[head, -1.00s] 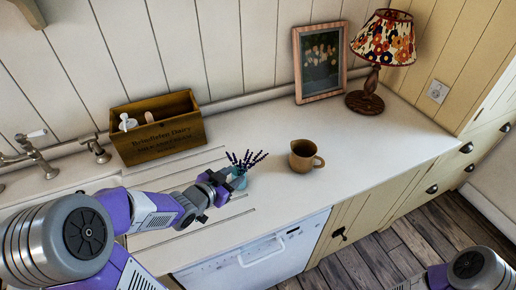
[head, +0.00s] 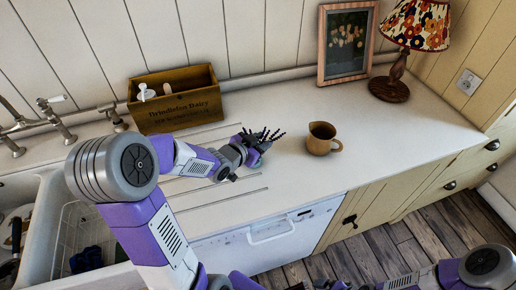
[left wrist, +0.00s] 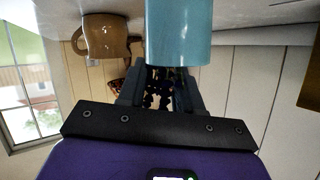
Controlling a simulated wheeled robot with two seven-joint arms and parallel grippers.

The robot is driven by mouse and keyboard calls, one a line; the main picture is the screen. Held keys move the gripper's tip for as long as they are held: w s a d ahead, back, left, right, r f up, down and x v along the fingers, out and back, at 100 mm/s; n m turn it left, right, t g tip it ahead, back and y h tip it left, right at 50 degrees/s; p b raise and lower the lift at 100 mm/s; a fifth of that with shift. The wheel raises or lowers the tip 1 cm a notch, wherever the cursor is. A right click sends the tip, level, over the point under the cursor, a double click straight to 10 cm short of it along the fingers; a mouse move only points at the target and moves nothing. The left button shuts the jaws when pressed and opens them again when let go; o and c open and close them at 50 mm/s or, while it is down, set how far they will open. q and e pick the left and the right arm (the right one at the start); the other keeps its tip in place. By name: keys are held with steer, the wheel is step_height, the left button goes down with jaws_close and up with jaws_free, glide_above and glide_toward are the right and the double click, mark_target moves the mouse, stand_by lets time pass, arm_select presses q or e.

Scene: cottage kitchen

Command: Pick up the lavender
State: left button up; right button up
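The lavender (head: 264,136) is a small bunch of dark purple sprigs on the white counter, left of the brown mug. In the left wrist view, its dark stems (left wrist: 157,84) show between my fingers, below a light-blue vase (left wrist: 180,32) in that inverted picture. My left gripper (head: 250,155) is right at the vase and lavender, with its fingers apart. The vase is mostly hidden by the gripper in the head view; whether the fingers touch anything is unclear. My right gripper (head: 328,284) is partly cut off at the bottom edge, its fingers not clear.
The brown mug (head: 321,139) stands close right of the lavender. A wooden crate (head: 178,103) is behind the gripper at left. A framed picture (head: 346,42) and a lamp (head: 390,88) stand at the back right. The sink (head: 38,205) is at left. Counter right of the mug is clear.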

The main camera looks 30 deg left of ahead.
arm_select(q)
jaws_close()
